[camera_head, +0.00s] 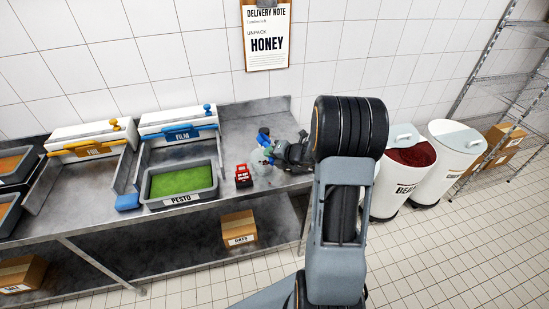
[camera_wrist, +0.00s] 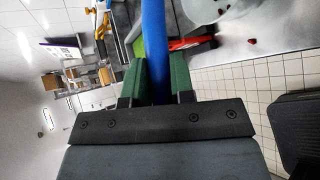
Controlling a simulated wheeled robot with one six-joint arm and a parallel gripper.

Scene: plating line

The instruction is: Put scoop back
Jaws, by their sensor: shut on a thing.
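My gripper (camera_head: 278,150) is over the right end of the steel counter in the head view. In the wrist view its green fingers (camera_wrist: 158,80) are shut on a blue handle (camera_wrist: 155,40), which I take for the scoop's. The handle runs up out of the picture between the fingers. A blue piece (camera_head: 263,136) shows beside my gripper in the head view. The scoop's bowl cannot be made out surely. A clear, roundish vessel (camera_head: 260,164) stands on the counter just below the gripper; a pale round shape (camera_wrist: 203,10) at the wrist view's top may be it.
A red labelled block (camera_head: 243,175) stands left of the vessel. The pesto tray (camera_head: 181,201) and the foil and film dispensers (camera_head: 180,124) are farther left. A dates box (camera_head: 238,227) sits below.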

